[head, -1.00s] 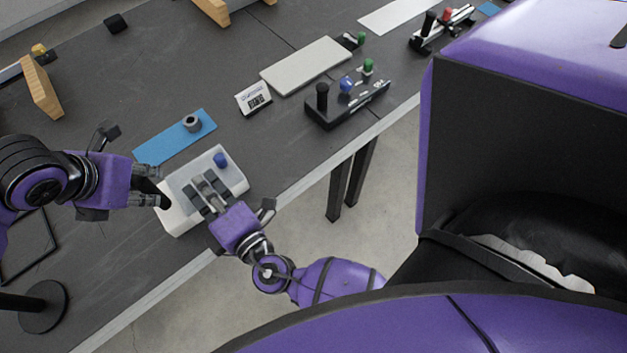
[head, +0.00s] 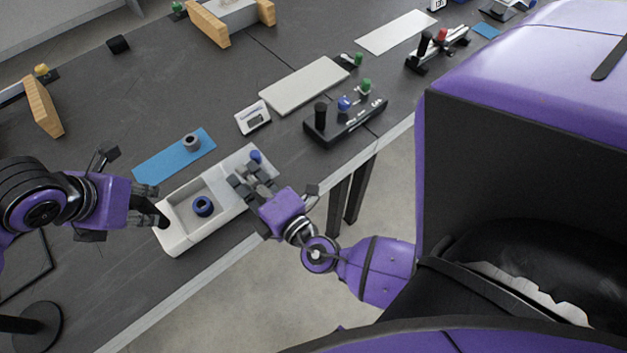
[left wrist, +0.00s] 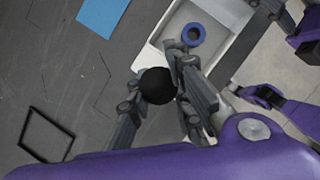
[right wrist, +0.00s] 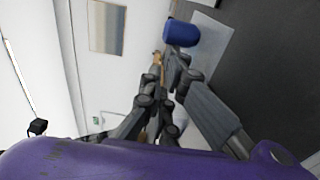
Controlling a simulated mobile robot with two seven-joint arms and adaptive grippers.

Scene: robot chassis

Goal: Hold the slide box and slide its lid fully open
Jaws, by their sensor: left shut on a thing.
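The white slide box (head: 183,242) lies near the table's front edge. Its left part is uncovered and shows a blue ring (head: 203,206) inside, also visible in the left wrist view (left wrist: 193,35). The pale lid (head: 238,161) with its blue knob (head: 255,156) is at the right end. My left gripper (head: 150,211) is shut on a black knob (left wrist: 158,86) at the box's left end. My right gripper (head: 250,180) is over the lid, fingertips close beside the blue knob, which also shows in the right wrist view (right wrist: 181,32). Its opening is unclear.
A blue mat (head: 160,163) with a grey ring (head: 192,142) lies behind the box. A small white display (head: 253,118) and a black panel with knobs (head: 345,122) stand to the right. The table's front edge is close.

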